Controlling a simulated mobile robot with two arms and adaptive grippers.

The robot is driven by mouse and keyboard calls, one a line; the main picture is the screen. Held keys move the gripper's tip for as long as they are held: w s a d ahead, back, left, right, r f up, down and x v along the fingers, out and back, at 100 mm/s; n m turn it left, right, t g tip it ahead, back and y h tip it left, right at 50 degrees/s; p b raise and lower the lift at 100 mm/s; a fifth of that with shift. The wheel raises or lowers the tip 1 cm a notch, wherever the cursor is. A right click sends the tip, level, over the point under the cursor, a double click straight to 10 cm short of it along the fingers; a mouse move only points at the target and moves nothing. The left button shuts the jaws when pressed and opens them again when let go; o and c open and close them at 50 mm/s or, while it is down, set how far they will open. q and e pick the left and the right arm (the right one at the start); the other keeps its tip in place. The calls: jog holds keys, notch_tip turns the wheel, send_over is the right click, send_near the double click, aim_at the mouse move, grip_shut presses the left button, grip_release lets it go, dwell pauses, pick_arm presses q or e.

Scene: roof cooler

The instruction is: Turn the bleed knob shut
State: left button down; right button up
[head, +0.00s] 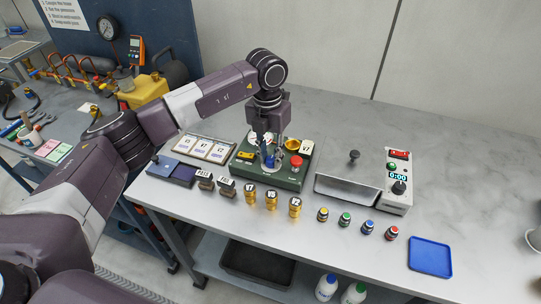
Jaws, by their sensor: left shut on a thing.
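A green panel box (292,182) stands on the grey bench, with a red mushroom button (296,161) and a brass fitting (291,145) on its right side. My left gripper (268,158) points straight down over the middle of this panel. Its fingers are shut on a small blue knob (270,163), which looks like the bleed knob. The fingers hide much of the knob, and its turn position cannot be read. My right gripper is not in view.
Brass weights (271,200), two black stamps (206,182) and several coloured caps (345,219) line the front. A metal tray (348,190) and a grey timer box (398,180) stand to the right. A blue tray (430,257) lies farther right. The back right bench is clear.

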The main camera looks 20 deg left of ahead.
aim_at(269, 158)
pick_arm(q)
jog(key=c, duration=1.7)
grip_release()
jog(key=shift+r, duration=0.1)
jog(key=shift+o, duration=0.2)
notch_tip(269, 158, up, 12)
jog(key=shift+a, duration=0.3)
